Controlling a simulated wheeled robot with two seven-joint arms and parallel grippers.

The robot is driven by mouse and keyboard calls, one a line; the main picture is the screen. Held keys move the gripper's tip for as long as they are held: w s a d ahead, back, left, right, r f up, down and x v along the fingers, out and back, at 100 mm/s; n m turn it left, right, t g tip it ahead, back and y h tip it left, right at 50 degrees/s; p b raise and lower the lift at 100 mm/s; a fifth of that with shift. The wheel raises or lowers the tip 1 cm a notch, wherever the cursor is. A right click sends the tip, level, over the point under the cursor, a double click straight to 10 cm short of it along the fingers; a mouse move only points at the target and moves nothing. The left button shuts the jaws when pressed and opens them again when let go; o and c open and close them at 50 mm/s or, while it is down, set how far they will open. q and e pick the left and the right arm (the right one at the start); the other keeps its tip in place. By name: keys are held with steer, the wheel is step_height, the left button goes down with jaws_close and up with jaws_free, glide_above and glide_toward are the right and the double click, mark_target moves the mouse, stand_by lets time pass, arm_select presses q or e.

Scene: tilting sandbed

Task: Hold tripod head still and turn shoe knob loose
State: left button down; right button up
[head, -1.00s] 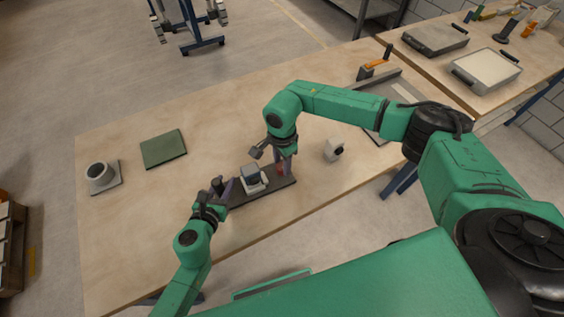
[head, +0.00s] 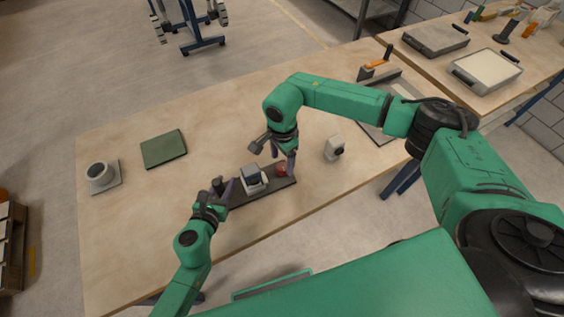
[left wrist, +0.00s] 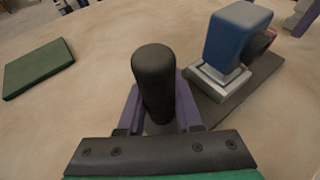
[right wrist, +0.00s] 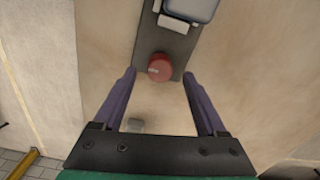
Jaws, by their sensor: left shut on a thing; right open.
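The tripod head is a dark bar (head: 236,198) on the bench with a black upright grip at its left end, a blue-grey block in a pale clamp (head: 254,187) in the middle, and a red knob (head: 281,170) near its right end. My left gripper (head: 222,188) is shut on the black grip (left wrist: 153,75), with a finger on each side. The block (left wrist: 238,35) stands to the right in the left wrist view. My right gripper (right wrist: 159,74) is open over the knob end. The red knob (right wrist: 160,68) shows between its fingertips, with room on both sides.
A small white box with a dark round face (head: 334,148) stands right of the bar. A green mat (head: 163,148) and a grey cup on a plate (head: 100,176) lie to the left. A grey tray (head: 378,125) lies behind my right arm. The bench behind the bar is clear.

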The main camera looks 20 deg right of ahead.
mark_target(282, 166)
step_height(282, 166, up, 10)
stand_by(0.3)
arm_select(q)
steer(key=c, duration=0.5)
jaws_free()
